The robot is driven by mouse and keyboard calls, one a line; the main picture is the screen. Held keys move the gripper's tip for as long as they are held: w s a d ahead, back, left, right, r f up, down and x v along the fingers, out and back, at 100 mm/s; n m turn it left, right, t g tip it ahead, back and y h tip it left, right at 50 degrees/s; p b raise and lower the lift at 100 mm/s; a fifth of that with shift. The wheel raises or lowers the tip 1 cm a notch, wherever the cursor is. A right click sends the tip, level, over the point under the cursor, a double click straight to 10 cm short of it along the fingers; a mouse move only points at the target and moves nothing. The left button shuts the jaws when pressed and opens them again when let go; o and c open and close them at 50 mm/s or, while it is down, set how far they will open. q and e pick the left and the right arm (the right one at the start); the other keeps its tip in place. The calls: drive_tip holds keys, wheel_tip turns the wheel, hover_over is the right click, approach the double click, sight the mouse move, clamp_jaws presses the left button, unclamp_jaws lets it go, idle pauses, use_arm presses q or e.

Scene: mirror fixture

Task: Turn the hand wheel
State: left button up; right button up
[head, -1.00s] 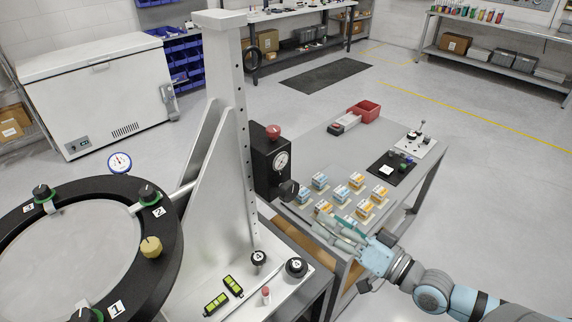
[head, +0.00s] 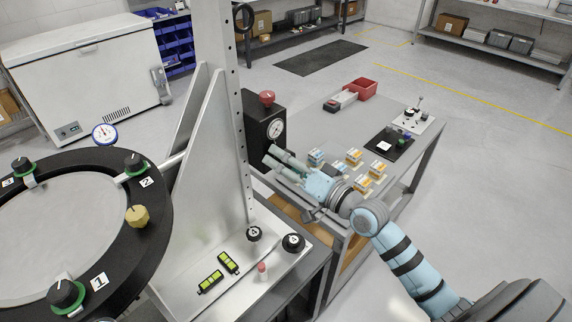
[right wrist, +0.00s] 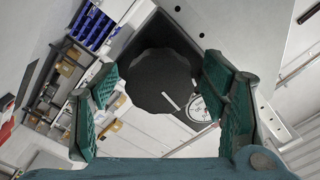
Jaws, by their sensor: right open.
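The hand wheel is a black lobed knob (right wrist: 162,80) on a black box (head: 256,124) with a round dial (head: 276,128) and a red knob on top. In the right wrist view the wheel lies ahead, between the two green-padded fingers, with gaps on both sides. My right gripper (head: 278,162) is open at the front of the box. In the head view its fingers cover the wheel, so I cannot tell there how deep the wheel sits between them. The dial also shows in the right wrist view (right wrist: 199,108). My left gripper is not in view.
A grey table (head: 322,132) behind my right gripper carries small blue and orange boxes (head: 354,157), a red bin (head: 363,88) and a black plate (head: 388,146). A tall metal bracket (head: 215,150) stands left of the black box, beside a large black ring (head: 122,254).

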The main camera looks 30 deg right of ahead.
sight(276, 120)
drive_tip(key=shift+s, duration=0.1)
drive_tip(key=c, duration=1.2)
drive_tip(key=shift+o, duration=0.3)
drive_tip(key=shift+n+b, duration=0.5)
drive_tip(key=shift+n, duration=0.4)
drive_tip(key=o, duration=1.1)
drive_tip(key=shift+o, duration=0.2)
wheel_tip(276, 120, up, 10)
drive_tip(key=shift+r, duration=0.1)
